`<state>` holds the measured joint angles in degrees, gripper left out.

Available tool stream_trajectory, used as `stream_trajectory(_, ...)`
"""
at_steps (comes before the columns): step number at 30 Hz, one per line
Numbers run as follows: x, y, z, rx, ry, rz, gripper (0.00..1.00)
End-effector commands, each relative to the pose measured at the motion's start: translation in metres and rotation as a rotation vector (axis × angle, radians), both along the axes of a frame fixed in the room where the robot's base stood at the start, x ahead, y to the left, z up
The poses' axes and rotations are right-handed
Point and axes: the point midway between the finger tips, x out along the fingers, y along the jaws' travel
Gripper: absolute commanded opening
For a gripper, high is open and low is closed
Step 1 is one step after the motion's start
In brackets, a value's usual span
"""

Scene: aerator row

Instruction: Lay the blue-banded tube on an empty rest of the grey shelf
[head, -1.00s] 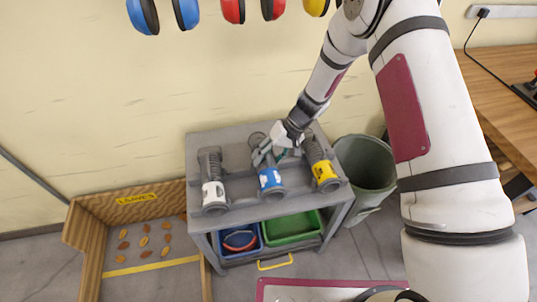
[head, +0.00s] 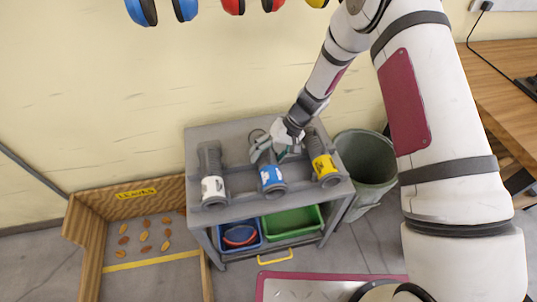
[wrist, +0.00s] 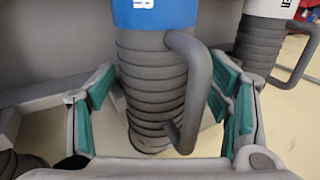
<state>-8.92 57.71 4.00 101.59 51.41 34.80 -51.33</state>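The blue-banded tube (head: 271,176) lies in the middle of the grey shelf (head: 237,214), its banded end towards the front. In the wrist view its grey ribbed body (wrist: 152,95) and side handle (wrist: 192,85) show below the blue band (wrist: 155,13). My gripper (head: 272,153) is at the tube's rear part. In the wrist view my gripper (wrist: 168,105) is open, with teal pads on either side of the ribbed body and handle. Gaps show beside the tube. A white-banded tube (head: 213,187) lies to the left and a yellow-banded tube (head: 323,166) to the right.
A blue bin (head: 238,236) and a green bin (head: 292,222) sit under the shelf top. A grey-green bucket (head: 366,165) stands close on the right. A wooden leaf enclosure (head: 125,198) is at left. A wooden table (head: 500,75) is at far right.

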Motion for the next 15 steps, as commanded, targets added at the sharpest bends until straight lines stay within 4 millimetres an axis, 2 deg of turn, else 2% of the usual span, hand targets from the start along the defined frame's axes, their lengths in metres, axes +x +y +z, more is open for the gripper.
stream_trajectory(10,0.0,-0.001,0.002,-0.001,0.0,0.0,0.76)
stream_trajectory(15,0.004,-0.01,0.018,0.0,-0.003,-0.002,0.76)
